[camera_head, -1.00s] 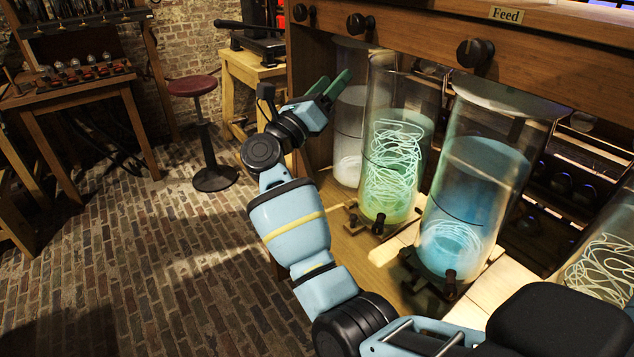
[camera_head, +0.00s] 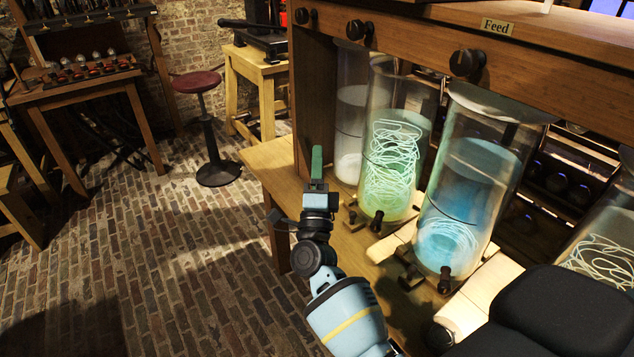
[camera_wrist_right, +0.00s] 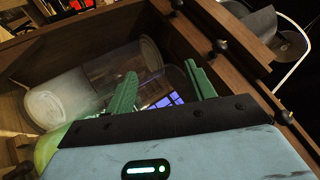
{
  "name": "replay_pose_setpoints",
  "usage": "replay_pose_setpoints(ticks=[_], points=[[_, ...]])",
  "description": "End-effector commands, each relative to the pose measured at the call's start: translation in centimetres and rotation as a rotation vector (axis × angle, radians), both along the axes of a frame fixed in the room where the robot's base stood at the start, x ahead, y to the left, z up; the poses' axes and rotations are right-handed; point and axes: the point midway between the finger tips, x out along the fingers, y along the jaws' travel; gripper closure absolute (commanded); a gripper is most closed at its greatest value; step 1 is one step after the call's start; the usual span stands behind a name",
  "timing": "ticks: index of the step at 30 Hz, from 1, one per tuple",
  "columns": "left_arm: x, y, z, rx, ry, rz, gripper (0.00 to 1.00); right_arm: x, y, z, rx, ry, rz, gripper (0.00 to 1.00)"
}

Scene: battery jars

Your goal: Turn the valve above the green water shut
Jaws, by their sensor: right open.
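The jar of green water (camera_head: 395,150) stands on the wooden shelf between a clear jar (camera_head: 349,120) and a blue-water jar (camera_head: 470,205). Pale tangled strands sit in the green water. A black knob valve (camera_head: 358,32) is on the beam above the green jar. My right gripper (camera_head: 317,165) has green fingers pointing up, left of the clear jar and well below the knobs, apart from them. The right wrist view shows the gripper (camera_wrist_right: 162,88) open, with nothing held between its fingers. My left gripper is not in view.
Other black knobs sit on the beam, at its left end (camera_head: 302,15) and above the blue jar (camera_head: 467,62). A "Feed" label (camera_head: 497,26) is on the beam. A red stool (camera_head: 199,83) and a workbench (camera_head: 80,78) stand left. Brick floor there is open.

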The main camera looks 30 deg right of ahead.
Motion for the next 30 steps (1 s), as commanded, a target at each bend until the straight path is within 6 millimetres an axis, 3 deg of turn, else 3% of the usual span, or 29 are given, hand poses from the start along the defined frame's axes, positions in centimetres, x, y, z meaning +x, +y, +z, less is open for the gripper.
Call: replay_pose_setpoints(ticks=[9,30], points=[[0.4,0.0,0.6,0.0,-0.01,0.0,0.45,-1.4,1.1,-2.9,-0.116,0.121,0.028,0.46],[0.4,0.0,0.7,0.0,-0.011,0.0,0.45,-1.8,1.4,-3.7,-0.143,0.151,0.035,0.46]])
